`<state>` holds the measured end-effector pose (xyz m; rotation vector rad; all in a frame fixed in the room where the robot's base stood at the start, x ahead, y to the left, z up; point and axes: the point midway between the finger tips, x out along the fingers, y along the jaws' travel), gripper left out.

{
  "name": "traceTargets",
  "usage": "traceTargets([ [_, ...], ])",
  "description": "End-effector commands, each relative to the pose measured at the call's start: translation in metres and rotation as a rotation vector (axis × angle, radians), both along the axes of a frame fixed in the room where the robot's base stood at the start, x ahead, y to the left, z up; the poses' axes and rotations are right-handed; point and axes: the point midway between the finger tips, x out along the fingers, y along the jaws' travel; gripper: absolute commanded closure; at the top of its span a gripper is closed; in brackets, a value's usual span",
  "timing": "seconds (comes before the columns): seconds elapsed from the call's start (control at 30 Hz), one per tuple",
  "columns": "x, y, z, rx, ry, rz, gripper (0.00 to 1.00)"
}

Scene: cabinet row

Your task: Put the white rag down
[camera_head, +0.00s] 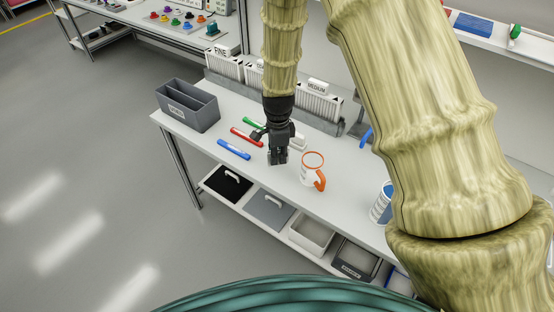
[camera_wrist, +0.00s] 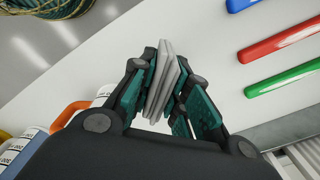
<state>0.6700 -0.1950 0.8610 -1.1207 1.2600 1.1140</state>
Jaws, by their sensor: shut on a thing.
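The white rag (camera_wrist: 163,82) is a folded, pale grey-white strip pinched between the teal finger pads of my gripper (camera_wrist: 165,95) in the wrist view. In the head view my gripper (camera_head: 278,158) points down over the white tabletop (camera_head: 225,165), between the pens and a mug. The rag is mostly hidden by the fingers there. Whether the rag touches the tabletop cannot be told.
Blue (camera_head: 233,149), red (camera_head: 246,137) and green (camera_head: 254,124) pens lie left of my gripper. A white mug with orange rim and handle (camera_head: 310,175) stands close to its right. A grey divided bin (camera_head: 188,115) stands at the left end. The tabletop's front strip is clear.

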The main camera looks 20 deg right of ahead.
Motion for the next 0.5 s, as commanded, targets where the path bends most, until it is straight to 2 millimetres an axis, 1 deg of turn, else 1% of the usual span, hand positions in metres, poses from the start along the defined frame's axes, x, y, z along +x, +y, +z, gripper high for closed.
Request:
traceTargets([
  [0.17,0.001,0.000,-0.005,0.000,0.001,0.000,1.00],
  [0.5,0.000,0.000,-0.034,0.000,0.002,0.000,1.00],
])
